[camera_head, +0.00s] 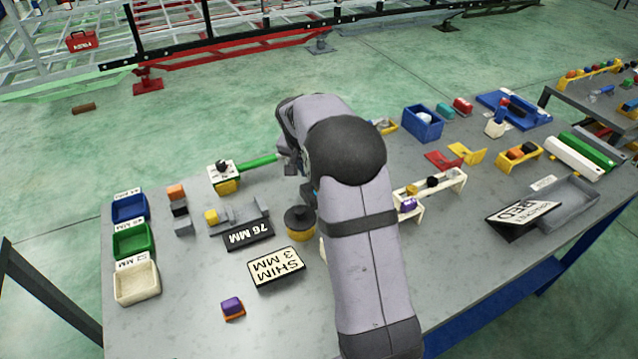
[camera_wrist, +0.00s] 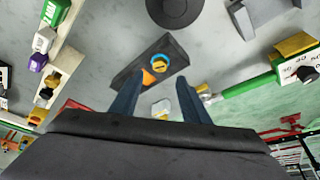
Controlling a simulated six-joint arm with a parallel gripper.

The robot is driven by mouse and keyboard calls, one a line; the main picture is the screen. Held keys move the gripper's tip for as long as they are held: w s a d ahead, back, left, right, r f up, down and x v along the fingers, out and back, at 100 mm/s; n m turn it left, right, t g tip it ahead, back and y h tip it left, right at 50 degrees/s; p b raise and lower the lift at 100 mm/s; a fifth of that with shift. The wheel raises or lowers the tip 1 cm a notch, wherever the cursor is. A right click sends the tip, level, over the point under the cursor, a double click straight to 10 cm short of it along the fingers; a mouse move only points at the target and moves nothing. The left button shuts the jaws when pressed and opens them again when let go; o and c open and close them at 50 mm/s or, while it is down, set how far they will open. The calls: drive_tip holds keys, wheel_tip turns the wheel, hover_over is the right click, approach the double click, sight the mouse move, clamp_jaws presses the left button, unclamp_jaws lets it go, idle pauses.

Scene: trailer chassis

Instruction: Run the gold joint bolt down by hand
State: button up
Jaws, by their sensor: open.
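In the wrist view, a dark joint plate (camera_wrist: 176,52) lies on the grey table. A small round gold piece with blue in it (camera_wrist: 157,61), which looks like the gold joint bolt, sits on the plate. An orange piece (camera_wrist: 149,77) lies just beside it, partly hidden by a finger. My gripper (camera_wrist: 160,77) is open and empty, its two dark fingers apart on either side of the plate's near part. I cannot tell how high the fingers are above the bolt. In the head view, my arm hides the gripper, plate and bolt.
A green-handled tool with a dial (camera_head: 222,170) lies left of my arm. A black round knob on a yellow base (camera_head: 300,222) stands close to the arm. A white rack (camera_head: 430,190) is to the right. Blue, green and white bins (camera_head: 137,283) line the left edge.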

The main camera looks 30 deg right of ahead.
drive_tip(key=shift+f, duration=0.15)
drive_tip(key=shift+p+x, duration=1.45)
drive_tip(key=shift+x, duration=2.05)
drive_tip(key=shift+d, duration=0.1)
drive_tip(key=c, duration=1.1)
